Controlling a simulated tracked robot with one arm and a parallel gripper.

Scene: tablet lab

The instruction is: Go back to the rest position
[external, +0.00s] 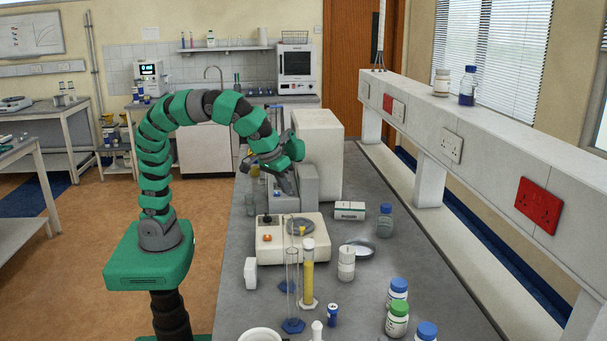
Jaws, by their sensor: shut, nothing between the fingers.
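My gripper (288,183) is at the end of my green and grey arm, which arches up from its base and over the left edge of the grey bench (232,300). My gripper is shut and empty. It hangs above the bench, close to a grey block-shaped machine (309,188). I cannot tell whether it touches that machine.
A tall white box (322,150) stands just behind my gripper. A beige device (272,250), glass cylinders (308,270) and several capped bottles (397,318) stand nearer on the bench. A raised white shelf (480,150) runs along the right. Open floor lies left of my base.

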